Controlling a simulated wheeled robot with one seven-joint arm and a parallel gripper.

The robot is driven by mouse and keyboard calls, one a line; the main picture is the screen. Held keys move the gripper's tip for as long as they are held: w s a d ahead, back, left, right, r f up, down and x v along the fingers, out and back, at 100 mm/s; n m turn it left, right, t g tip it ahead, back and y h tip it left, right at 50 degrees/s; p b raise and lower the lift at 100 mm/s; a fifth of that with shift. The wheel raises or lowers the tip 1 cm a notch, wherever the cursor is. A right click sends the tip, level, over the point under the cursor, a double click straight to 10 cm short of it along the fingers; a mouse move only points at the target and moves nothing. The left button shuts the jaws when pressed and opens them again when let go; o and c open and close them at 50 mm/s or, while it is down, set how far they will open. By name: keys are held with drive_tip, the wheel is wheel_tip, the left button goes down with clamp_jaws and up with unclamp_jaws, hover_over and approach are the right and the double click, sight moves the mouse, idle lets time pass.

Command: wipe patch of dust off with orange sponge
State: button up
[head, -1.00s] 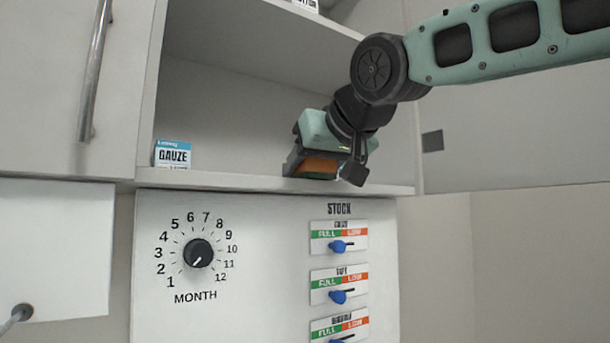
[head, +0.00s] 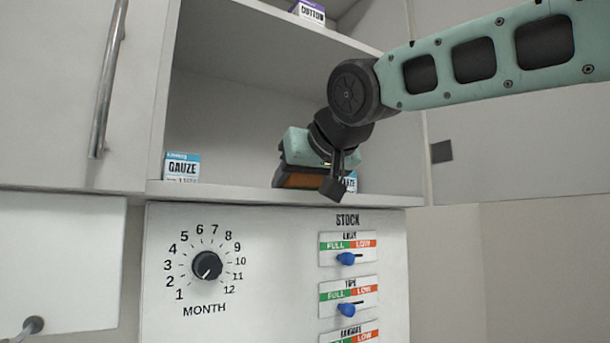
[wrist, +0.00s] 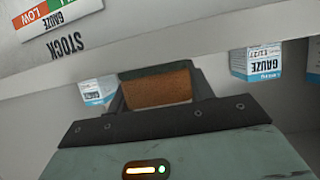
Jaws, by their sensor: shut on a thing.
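My gripper (head: 303,182) is shut on the orange sponge (head: 298,180) inside the open cabinet, at the lower shelf board (head: 230,192). The sponge also shows between the fingers in the wrist view (wrist: 158,92), its brownish-orange face towards the camera. The sponge is low, close to the shelf surface; I cannot tell whether it touches. No patch of dust can be made out in either view; the gripper and the shelf's front edge may hide it.
A gauze box (head: 182,167) stands at the shelf's left; another box (head: 350,182) is just right of my gripper, partly hidden. A cotton box (head: 308,11) is on the upper shelf. Below is a panel with a month dial (head: 206,265) and blue stock sliders (head: 346,258). Shelf between left box and gripper is clear.

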drive_tip(key=shift+w+a+r+p, duration=0.1)
drive_tip(key=shift+w+a+p, duration=0.5)
drive_tip(key=shift+w, duration=0.3)
drive_tip(key=shift+w+a+f+p, duration=0.1)
drive_tip(key=shift+w+a+p, duration=0.45)
drive_tip(key=shift+w, duration=0.35)
drive_tip(key=shift+w+a+r+p, duration=0.1)
drive_tip(key=shift+w+a+p, duration=0.5)
drive_tip(key=shift+w, duration=0.3)
drive_tip(key=shift+r, duration=0.1)
drive_tip(key=shift+r+p, duration=0.4)
drive_tip(key=shift+r, duration=0.25)
drive_tip(key=shift+w+a+r+p, duration=0.1)
drive_tip(key=shift+w+r+p, duration=0.05)
drive_tip(key=shift+r+p, duration=0.4)
drive_tip(key=shift+w+a+r+p, duration=0.1)
drive_tip(key=shift+w+r+p, duration=0.05)
drive_tip(key=shift+r+p, duration=0.4)
drive_tip(key=shift+s+r+p, duration=0.15)
drive_tip(key=shift+r+p, duration=0.75)
drive_tip(key=shift+r, duration=0.2)
wheel_tip(320, 180, up, 3)
drive_tip(key=shift+f+p, duration=0.1)
drive_tip(key=shift+p, duration=1.1)
